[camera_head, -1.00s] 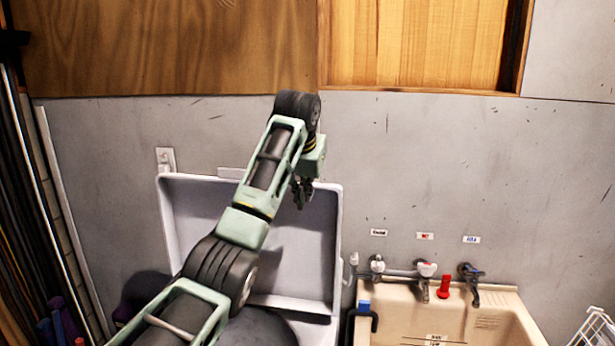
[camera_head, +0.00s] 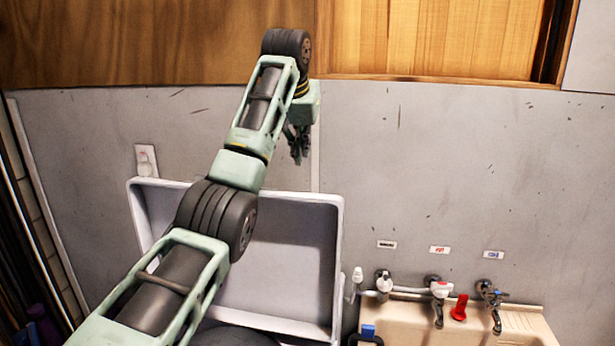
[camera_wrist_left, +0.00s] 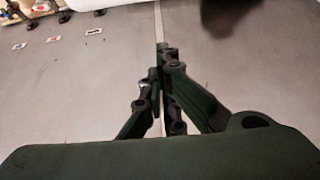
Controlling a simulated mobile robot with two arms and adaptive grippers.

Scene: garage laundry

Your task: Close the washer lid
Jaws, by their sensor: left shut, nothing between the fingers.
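The washer lid (camera_head: 290,245) is a light grey panel standing open and upright against the back wall. My left arm crosses in front of its left part in the head view. Below it, the washer's dark opening (camera_head: 235,338) shows at the bottom edge; the rest of the washer is out of view. My left gripper (camera_head: 300,150) is shut and empty, pointing down, above the lid's top edge in the picture and seemingly apart from it. In the left wrist view the shut gripper (camera_wrist_left: 163,85) is seen against the grey wall. My right gripper is not in view.
A beige sink (camera_head: 470,335) with several taps (camera_head: 440,292) stands right of the lid. A wooden cabinet (camera_head: 440,40) hangs above on the wall, near my raised left arm. Long upright items (camera_head: 30,230) lean at the far left.

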